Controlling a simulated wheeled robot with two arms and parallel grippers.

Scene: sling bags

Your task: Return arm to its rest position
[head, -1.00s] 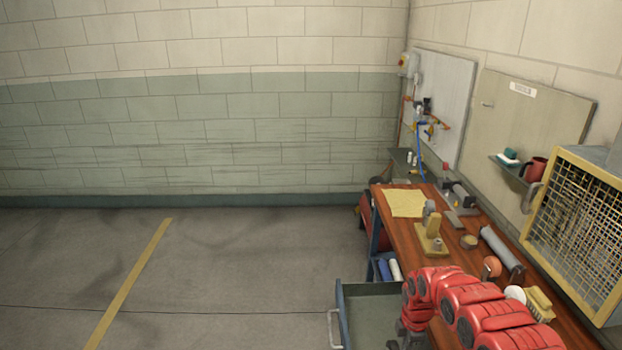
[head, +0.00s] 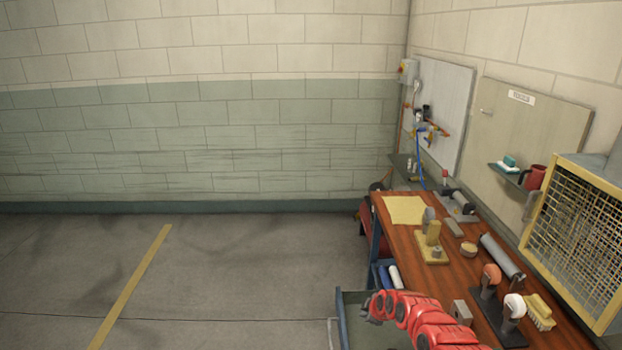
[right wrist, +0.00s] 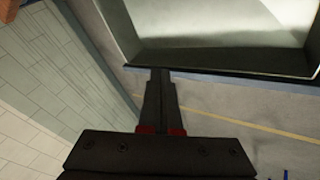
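My right arm (head: 430,322) is red and comes in at the bottom of the head view, in front of the wooden bench. Its gripper (head: 371,309) is small at the arm's left end, above the open green drawer (head: 350,297). In the right wrist view the two dark fingers (right wrist: 161,76) lie together with nothing visible between them. Their tips appear against the dark near edge of a tray-like drawer (right wrist: 225,57); I cannot tell if they touch it. My left gripper is in neither view.
The wooden bench (head: 405,238) holds a yellow cloth (head: 404,210), a yellow block fixture (head: 432,240), a grey roller (head: 502,257), knobs on stands and a brush (head: 539,312). A yellow mesh cage (head: 585,240) stands at the right. The floor (head: 230,280) to the left is clear.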

